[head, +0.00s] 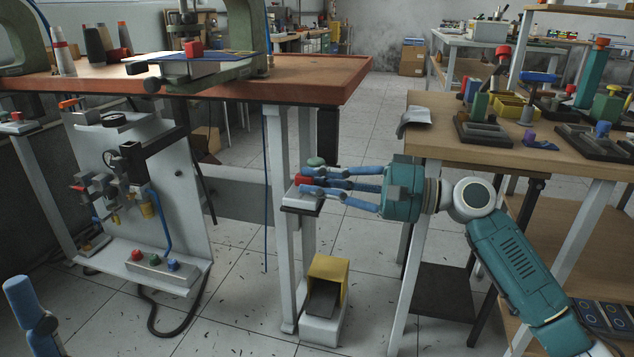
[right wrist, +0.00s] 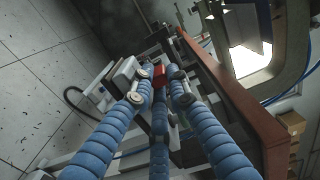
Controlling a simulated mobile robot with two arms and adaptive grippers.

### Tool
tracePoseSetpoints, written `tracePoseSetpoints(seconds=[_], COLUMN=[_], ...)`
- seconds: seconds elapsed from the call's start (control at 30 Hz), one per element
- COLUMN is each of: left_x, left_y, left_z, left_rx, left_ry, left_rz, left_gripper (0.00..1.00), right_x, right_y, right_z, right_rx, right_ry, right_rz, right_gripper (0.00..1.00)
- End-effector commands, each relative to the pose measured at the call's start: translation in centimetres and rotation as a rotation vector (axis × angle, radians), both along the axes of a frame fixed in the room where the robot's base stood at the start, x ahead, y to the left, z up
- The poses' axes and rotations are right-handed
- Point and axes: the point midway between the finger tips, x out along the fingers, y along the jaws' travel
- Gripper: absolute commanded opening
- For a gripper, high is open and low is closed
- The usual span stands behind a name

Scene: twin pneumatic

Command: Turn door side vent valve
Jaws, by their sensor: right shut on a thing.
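My right gripper (head: 318,184) reaches left from the right arm. Its blue fingers are closed around a red knob (head: 303,180) on a small pale box (head: 300,199) at the orange table's leg. The red knob (right wrist: 159,72) also shows between the fingertips in the right wrist view, partly hidden. A green knob (head: 315,161) sits just behind the fingers. A pale upright panel (head: 185,190) at left carries pneumatic fittings (head: 108,190); I cannot tell which part is the vent valve. A blue finger of my left gripper (head: 20,295) shows at the lower left; its grip is cut off.
The orange-topped table (head: 310,75) stands above the right gripper's fingers, with a vertical leg beside them. A yellow-and-white pedal (head: 328,275) is on the floor below. A wooden bench (head: 430,130) with several fixtures stands at right. The tiled floor between is mostly clear.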

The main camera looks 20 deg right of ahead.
Motion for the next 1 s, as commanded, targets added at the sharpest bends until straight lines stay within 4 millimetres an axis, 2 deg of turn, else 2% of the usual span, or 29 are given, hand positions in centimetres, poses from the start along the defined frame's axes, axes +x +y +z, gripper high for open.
tracePoseSetpoints(seconds=[0.03, 0.27, 0.3, 0.33, 0.63, 0.77, 1.0], left_x=[0.0, 0.0, 0.0, 0.0, 0.0, 0.0, 0.0], left_y=[0.0, 0.0, 0.0, 0.0, 0.1, 0.1, 0.0], left_z=[-0.1, -0.1, -0.1, -0.1, 0.1, 0.1, 0.0], left_rx=[0.0, 0.0, 0.0, 0.0, -0.001, 0.0, 0.0], left_ry=[0.001, 0.001, 0.001, 0.001, -0.002, -0.001, -0.001], left_rz=[0.0, 0.0, 0.0, 0.0, 0.002, 0.002, 0.001], left_gripper=[0.4, 0.4, 0.4, 0.4, 0.4, 0.4, 0.4], right_x=[-0.1, -0.1, -0.1, -0.1, -0.2, -0.9, -3.7], right_y=[0.2, 0.2, 0.2, 0.2, -0.1, -1.3, -5.6], right_z=[-0.7, -0.7, -0.7, -0.7, -0.5, -0.5, -0.5], right_rx=[-0.008, -0.009, -0.009, -0.009, -0.006, -0.005, -0.005], right_ry=[0.011, 0.012, 0.012, 0.012, 0.009, 0.008, 0.011], right_rz=[0.007, 0.008, 0.008, 0.008, 0.004, 0.001, 0.002], right_gripper=[0.0, 0.0, 0.23, 0.25, 0.25, 0.25, 0.25])
